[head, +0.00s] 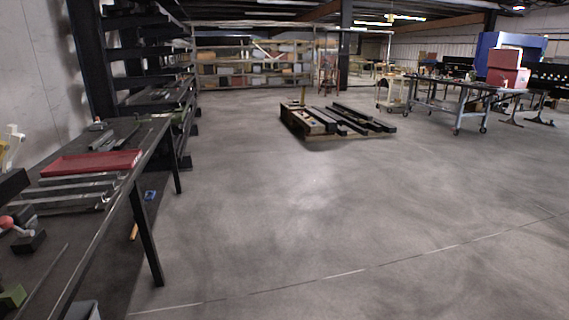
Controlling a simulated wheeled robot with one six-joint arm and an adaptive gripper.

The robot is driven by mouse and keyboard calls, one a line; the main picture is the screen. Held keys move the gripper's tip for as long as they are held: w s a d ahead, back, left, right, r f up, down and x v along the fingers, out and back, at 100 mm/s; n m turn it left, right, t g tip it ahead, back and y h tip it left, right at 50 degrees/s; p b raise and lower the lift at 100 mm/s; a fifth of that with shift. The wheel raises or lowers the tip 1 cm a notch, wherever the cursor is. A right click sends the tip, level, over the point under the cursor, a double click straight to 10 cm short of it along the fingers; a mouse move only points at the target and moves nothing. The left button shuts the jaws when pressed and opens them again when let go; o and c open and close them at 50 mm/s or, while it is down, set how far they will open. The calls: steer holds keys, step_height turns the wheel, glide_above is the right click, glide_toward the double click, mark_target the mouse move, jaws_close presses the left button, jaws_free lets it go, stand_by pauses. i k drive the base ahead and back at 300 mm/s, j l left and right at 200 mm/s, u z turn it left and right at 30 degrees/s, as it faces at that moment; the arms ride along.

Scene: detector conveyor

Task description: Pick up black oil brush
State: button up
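I cannot make out a black oil brush for certain in the head view. A dark workbench (118,215) runs along the left side, with tools and metal pieces on it. A small black block (28,241) sits on its near part, beside a red-tipped object (7,222) cut by the left edge. Another dark block (10,184) lies just behind them, also partly cut off. My gripper is not in view.
A red tray (92,162) and grey metal bars (75,190) lie on the bench. Dark shelving (150,75) stands behind it. A pallet with dark beams (335,120) sits mid-floor. A wheeled table (452,95) stands right.

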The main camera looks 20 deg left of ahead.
mark_target(24, 218)
steer(key=i+j+u, duration=0.15)
steer(key=i+u, duration=1.05)
steer(key=i, duration=0.9)
steer(key=i+u, duration=0.35)
steer(key=i+l+u, duration=0.3)
steer(key=i+u, duration=0.15)
steer(key=u, duration=0.25)
steer(key=i+u, duration=0.2)
steer(key=u, duration=0.15)
steer(key=i+u, duration=0.15)
steer(key=u, duration=0.25)
steer(key=i+u, duration=0.15)
steer(key=u, duration=0.2)
steer(key=i+l+u, duration=0.1)
steer(key=i+u, duration=0.15)
steer(key=u, duration=0.15)
steer(key=i+l+u, duration=0.15)
steer(key=u, duration=0.25)
steer(key=i, duration=0.05)
